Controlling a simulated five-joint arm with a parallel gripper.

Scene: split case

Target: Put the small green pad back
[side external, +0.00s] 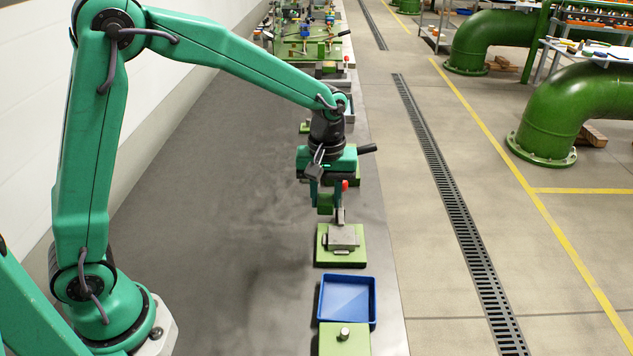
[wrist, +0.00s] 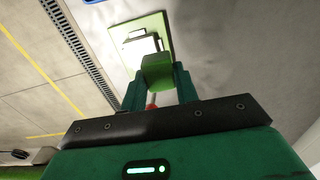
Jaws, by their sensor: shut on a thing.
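My gripper (side external: 325,194) points down and is shut on the small green pad (side external: 325,205). In the wrist view the pad (wrist: 158,72) shows as a green block between the two teal fingers of my gripper (wrist: 158,84). A grey metal case (side external: 342,237) sits on a green base plate (side external: 327,262). The pad appears above and slightly behind the case in the side view, apart from it. In the wrist view the pad covers part of the case (wrist: 139,47), and the plate (wrist: 166,28) shows around it. The inside of the case is hidden.
An empty-looking blue tray (side external: 347,300) lies in front of the base plate. A green block with a round knob (side external: 344,334) stands nearer. A red-tipped part (side external: 345,186) stands close beside my gripper. More green fixtures (side external: 305,48) line the bench behind. The grey bench left is clear.

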